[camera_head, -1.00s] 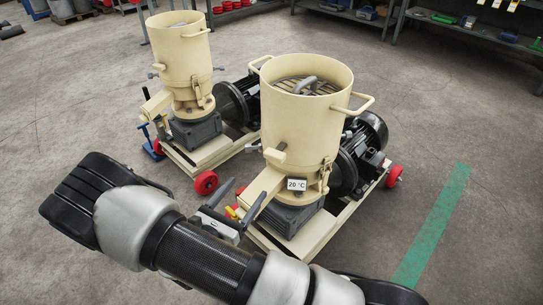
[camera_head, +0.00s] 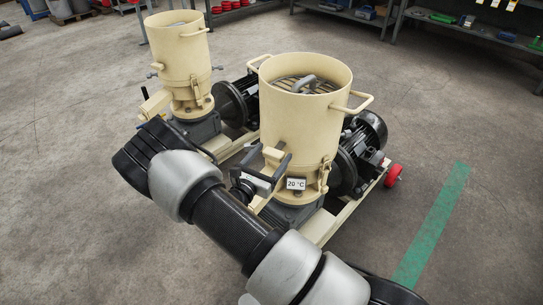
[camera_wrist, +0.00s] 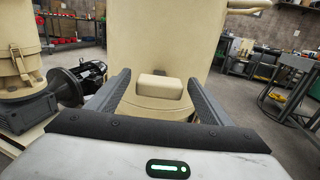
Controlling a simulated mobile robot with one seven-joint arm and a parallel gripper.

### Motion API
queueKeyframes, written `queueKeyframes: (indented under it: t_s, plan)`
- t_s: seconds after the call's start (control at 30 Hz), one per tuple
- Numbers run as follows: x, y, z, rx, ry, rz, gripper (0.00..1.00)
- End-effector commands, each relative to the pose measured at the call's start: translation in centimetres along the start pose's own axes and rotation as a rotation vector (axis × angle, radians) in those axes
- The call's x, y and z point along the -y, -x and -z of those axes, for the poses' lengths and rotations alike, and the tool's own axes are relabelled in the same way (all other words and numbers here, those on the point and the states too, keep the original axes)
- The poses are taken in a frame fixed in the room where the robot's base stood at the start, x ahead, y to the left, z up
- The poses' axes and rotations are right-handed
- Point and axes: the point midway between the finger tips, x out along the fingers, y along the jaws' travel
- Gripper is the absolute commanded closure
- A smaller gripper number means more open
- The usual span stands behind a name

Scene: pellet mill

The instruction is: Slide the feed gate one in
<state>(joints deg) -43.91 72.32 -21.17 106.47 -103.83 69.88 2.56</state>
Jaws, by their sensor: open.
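The feed gate one appears as a beige block-like tab on the front of the nearer pellet mill's hopper (camera_head: 318,125). In the wrist view the tab (camera_wrist: 160,86) sits in the middle, sticking out of the beige wall toward me. My gripper (camera_wrist: 160,77) is open, with one dark finger on each side of the tab and a visible gap on both sides. In the head view my gripper (camera_head: 273,158) is up against the lower front of the hopper, and its fingers partly hide the tab. I cannot tell whether a finger touches it.
A second beige mill (camera_head: 180,65) stands behind on the left. Black motors (camera_head: 366,132) sit behind the mills. Floor is free in front, by a green stripe (camera_head: 435,222).

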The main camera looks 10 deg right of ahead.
Motion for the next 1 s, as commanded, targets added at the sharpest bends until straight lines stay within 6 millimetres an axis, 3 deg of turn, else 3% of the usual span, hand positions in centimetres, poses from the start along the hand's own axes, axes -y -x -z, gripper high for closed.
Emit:
queueKeyframes:
  t_s: [0.27, 0.63, 0.77, 1.0]
  plan:
    - [0.0, -0.2, 0.0, 0.000, 0.001, 0.000, 0.27]
    - [0.0, -0.2, 0.0, 0.000, 0.001, 0.000, 0.86]
    - [0.0, -0.6, 0.1, 0.000, 0.000, 0.001, 0.86]
    - [0.1, -4.1, 0.1, 0.001, -0.002, 0.003, 0.86]
